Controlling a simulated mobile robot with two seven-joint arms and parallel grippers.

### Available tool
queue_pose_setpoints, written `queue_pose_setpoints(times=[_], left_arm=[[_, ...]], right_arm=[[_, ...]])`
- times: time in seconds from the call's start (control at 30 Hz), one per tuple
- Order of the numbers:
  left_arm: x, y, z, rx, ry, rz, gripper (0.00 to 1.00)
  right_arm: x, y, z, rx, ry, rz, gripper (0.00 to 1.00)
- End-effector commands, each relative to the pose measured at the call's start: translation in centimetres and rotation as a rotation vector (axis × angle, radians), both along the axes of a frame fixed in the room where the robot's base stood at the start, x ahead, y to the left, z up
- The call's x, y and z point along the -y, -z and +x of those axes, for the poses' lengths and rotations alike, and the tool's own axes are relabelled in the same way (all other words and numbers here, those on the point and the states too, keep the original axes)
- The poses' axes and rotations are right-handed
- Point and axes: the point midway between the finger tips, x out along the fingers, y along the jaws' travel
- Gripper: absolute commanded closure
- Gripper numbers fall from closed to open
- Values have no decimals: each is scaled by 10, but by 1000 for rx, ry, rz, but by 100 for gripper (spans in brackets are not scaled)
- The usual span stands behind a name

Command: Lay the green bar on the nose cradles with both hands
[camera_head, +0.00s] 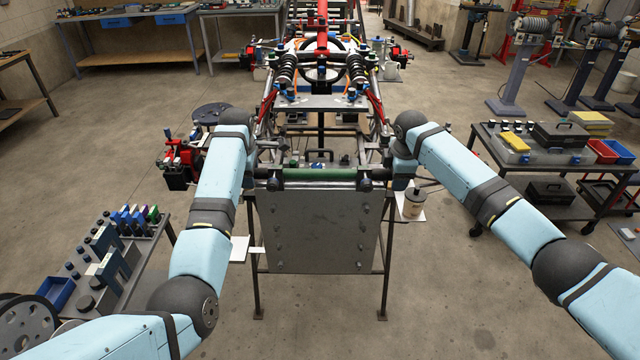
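The green bar (318,175) lies level across the front end of the tube chassis (318,101), above a grey metal plate. Dark round fittings at its two ends, seemingly the nose cradles (365,184), sit close against it; I cannot tell whether the bar rests in them. My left gripper (264,165) is at the bar's left end and my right gripper (388,166) is at its right end. Both hands point away from me. Their fingers are small, dark and partly hidden among the fittings, so their grip is not clear.
The grey plate (318,228) hangs on a dark stand below the bar. A tool cart (110,262) stands at the left, and another cart (550,150) with boxes and bins stands at the right. A workbench (135,38) is at the back left. Bare floor surrounds the stand.

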Motion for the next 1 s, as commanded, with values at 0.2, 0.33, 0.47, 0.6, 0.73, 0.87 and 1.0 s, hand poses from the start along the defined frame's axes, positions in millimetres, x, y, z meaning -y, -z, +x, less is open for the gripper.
queue_pose_setpoints(times=[0.2, 0.33, 0.47, 0.6, 0.73, 0.87, 1.0], left_arm=[[0, 0, 0, 0, 0, 0, 41], [0, 0, 0, 0, 0, 0, 41], [0, -1, 0, 1, 0, 0, 41], [0, -10, -1, 2, 0, 0, 41], [0, -32, -5, 5, 0, 0, 41], [0, -61, -11, 4, 0, -1, 41], [0, -88, -17, 3, -1, -1, 41]], right_arm=[[0, 0, 0, 0, 0, 0, 41], [0, -1, 0, 0, 0, 0, 41], [0, -1, 0, 0, 1, 0, 41], [0, -1, 0, 1, 1, 0, 41], [0, -1, 0, 0, 1, 0, 41], [0, -1, 0, 0, 1, 0, 41], [0, -1, 0, 0, 1, 0, 41]])
